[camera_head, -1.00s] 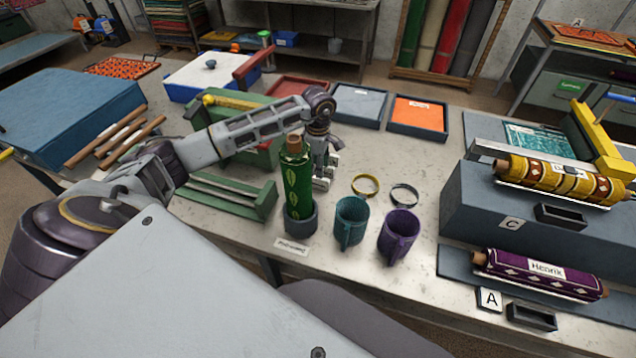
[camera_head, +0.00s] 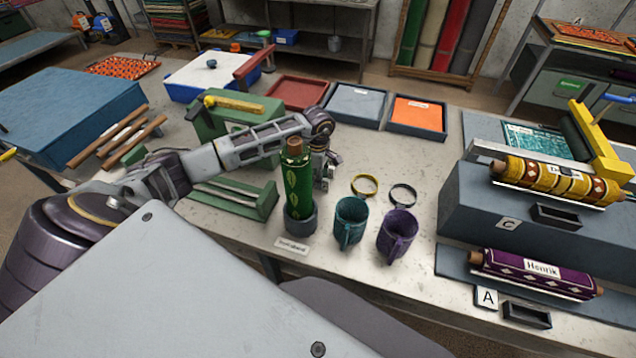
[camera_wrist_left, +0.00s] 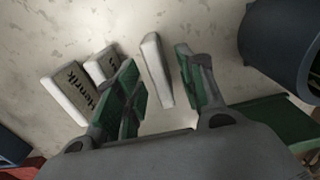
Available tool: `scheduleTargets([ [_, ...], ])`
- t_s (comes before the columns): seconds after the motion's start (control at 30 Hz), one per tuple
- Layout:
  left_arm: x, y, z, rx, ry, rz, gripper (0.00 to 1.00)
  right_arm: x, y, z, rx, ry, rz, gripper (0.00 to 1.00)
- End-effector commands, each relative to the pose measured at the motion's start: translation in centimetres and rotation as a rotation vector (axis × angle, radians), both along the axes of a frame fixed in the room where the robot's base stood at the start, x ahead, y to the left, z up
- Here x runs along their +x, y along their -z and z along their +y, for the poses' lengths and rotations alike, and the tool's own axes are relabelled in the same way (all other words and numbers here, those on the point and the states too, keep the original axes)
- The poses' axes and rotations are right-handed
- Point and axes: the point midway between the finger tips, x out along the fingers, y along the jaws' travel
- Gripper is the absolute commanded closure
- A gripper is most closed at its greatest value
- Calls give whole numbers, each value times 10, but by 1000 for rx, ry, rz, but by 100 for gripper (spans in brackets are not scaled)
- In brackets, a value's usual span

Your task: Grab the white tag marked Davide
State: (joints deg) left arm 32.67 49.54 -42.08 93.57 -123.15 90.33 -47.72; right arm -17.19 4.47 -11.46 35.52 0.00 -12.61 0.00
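My left gripper (camera_head: 323,182) is low over the table, just behind the green roll (camera_head: 299,185), which partly covers it. In the left wrist view its two green-padded fingers (camera_wrist_left: 156,58) are open. A white tag (camera_wrist_left: 158,78) stands between them, with gaps visible on both sides; no writing shows on it. Left of the fingers are a tag reading Henrik (camera_wrist_left: 72,92) and another white tag (camera_wrist_left: 101,64) partly hidden by the left finger, with only an end letter showing. I cannot read Davide on any tag. My right gripper is not in view.
The dark holder (camera_wrist_left: 280,42) of the green roll is close on the right of the fingers. A green rack (camera_head: 232,199) stands to the left. A teal mug (camera_head: 351,218) and a purple mug (camera_head: 397,236) stand to the right, with yellow (camera_head: 365,185) and grey (camera_head: 403,194) rings behind.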

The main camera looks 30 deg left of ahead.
Motion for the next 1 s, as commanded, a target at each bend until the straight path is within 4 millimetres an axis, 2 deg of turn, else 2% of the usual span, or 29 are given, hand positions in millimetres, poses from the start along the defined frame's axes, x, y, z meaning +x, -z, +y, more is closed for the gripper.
scheduleTargets([
  [0.1,0,0,0,0,0,0,63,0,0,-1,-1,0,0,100],
  [0.4,0,0,0,0,0,0,100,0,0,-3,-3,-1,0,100],
  [0.77,0,-2,0,0,0,-1,100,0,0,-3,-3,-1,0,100],
  [1.0,1,-17,1,1,0,-3,100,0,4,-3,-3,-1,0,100],
])
